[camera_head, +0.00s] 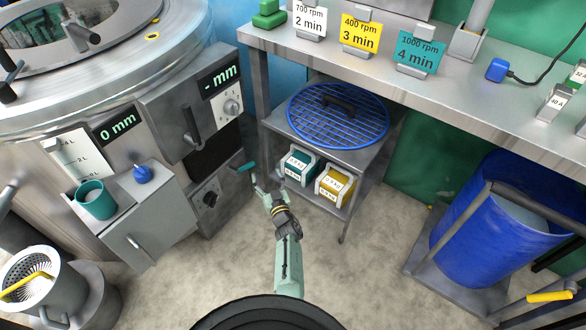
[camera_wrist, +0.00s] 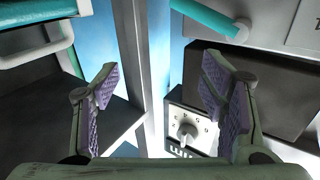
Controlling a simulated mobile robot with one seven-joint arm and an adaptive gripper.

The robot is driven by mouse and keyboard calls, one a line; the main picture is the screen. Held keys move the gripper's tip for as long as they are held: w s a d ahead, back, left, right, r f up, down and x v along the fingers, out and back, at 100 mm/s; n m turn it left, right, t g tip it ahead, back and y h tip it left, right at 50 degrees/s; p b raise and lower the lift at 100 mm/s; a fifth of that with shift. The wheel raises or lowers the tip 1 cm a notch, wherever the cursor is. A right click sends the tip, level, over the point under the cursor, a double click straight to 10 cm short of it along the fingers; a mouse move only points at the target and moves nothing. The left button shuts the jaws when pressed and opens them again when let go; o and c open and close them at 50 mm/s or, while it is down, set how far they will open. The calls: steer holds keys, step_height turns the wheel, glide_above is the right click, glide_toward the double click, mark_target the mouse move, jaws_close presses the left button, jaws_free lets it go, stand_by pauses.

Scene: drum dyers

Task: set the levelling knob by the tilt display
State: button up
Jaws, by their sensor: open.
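A dark display reading "- mm" (camera_head: 220,80) sits on the upper grey box beside the drum, and another reading "0 mm" (camera_head: 117,126) is on the drum's front. A small pale knob (camera_head: 231,107) is below the "- mm" display. A black knob (camera_head: 210,199) is on the lower panel. Which one is the levelling knob is not marked legibly. My gripper (camera_head: 268,187) is open and empty, to the right of the lower panel. The wrist view shows a grey knob on a marked dial (camera_wrist: 188,131) beyond the open fingers (camera_wrist: 160,88), apart from them.
A teal-ended lever (camera_head: 246,168) sticks out near my gripper; a teal bar also shows in the wrist view (camera_wrist: 205,17). A shelf unit (camera_head: 345,151) with teal and yellow boxes stands just right. A blue bin (camera_head: 480,222) is farther right. Floor between is clear.

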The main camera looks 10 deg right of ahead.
steer(key=d+r+m+g+h+p, duration=0.1)
steer(key=d+m+h, duration=0.4)
steer(key=d, duration=0.5)
steer(key=shift+w+r+m+g+h+p, duration=0.2)
steer(key=shift+r+m+g+h+p, duration=0.15)
steer(key=shift+m, duration=0.65)
steer(key=shift+a, duration=0.1)
